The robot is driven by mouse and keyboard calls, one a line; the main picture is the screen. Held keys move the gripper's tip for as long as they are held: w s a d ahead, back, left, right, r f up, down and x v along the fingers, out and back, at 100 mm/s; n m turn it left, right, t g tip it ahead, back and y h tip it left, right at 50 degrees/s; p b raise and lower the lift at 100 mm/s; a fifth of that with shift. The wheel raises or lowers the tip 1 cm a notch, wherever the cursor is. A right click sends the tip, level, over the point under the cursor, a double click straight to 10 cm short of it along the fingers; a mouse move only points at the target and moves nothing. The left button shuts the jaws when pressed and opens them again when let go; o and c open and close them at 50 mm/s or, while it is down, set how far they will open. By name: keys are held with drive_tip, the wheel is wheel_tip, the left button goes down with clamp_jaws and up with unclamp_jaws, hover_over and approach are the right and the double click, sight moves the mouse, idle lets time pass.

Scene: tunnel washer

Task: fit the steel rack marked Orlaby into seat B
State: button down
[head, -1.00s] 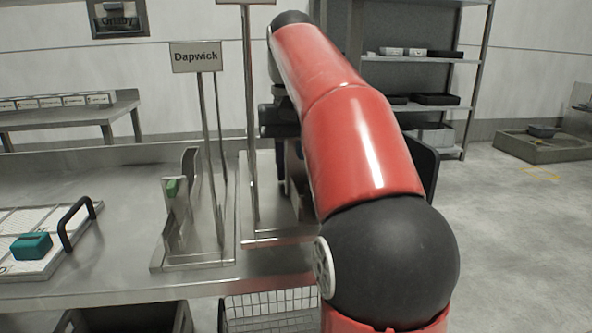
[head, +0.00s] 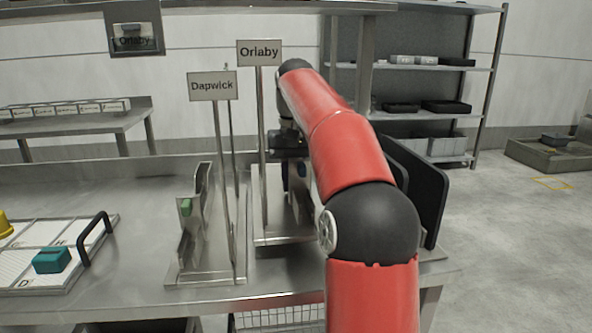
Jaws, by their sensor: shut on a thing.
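The Orlaby sign (head: 259,53) stands on a tall post above a steel base plate on the bench. My gripper (head: 292,175) is down behind that post, partly hidden by my red arm. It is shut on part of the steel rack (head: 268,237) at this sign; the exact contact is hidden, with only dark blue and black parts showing. To its left stands a similar steel stand with the Dapwick sign (head: 212,86), an upright plate and a green piece (head: 186,207). No seat marked B can be made out.
At left lies a white tray (head: 40,262) with a black handle (head: 93,238), a teal block (head: 52,260) by a D mark and a yellow piece (head: 5,225). Shelves (head: 430,100) stand behind at right. Bench between tray and Dapwick stand is clear.

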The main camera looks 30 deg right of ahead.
drive_tip(key=shift+f, duration=1.7)
drive_tip(key=shift+f, duration=0.1)
drive_tip(key=c, duration=1.6)
unclamp_jaws()
drive_tip(key=shift+f, duration=0.2)
drive_tip(key=o, duration=0.5)
drive_tip(key=shift+r, duration=0.1)
